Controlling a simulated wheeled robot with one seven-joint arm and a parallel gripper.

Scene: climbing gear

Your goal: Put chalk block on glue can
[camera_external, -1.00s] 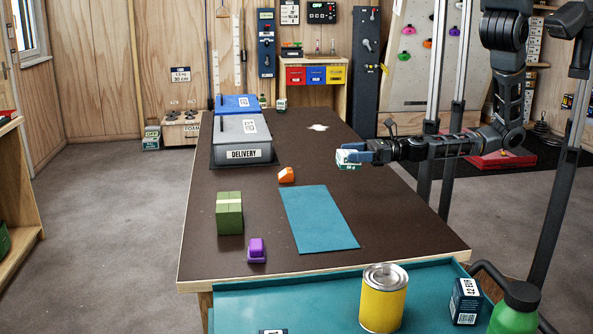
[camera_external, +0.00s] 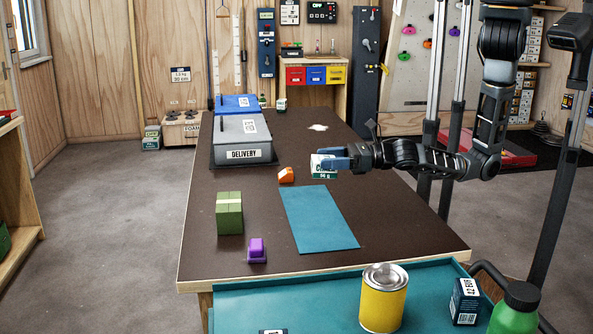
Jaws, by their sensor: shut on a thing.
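My gripper (camera_external: 338,161) is shut on a small white and green block with printed text, which looks like the chalk block (camera_external: 322,167). It holds the block above the brown table, behind the blue mat and right of the orange piece. A yellow can with a metal lid (camera_external: 383,298), which looks like the glue can, stands upright on the teal surface at the front. Its top is bare. The gripper is well behind the can and apart from it.
The blue mat (camera_external: 318,219) lies flat on the table. An orange piece (camera_external: 286,175), a green block (camera_external: 229,213) and a purple piece (camera_external: 257,251) stand near it. A dark blue box (camera_external: 465,301) and a green bottle (camera_external: 515,309) stand right of the can. A grey delivery box (camera_external: 243,140) is at the back left.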

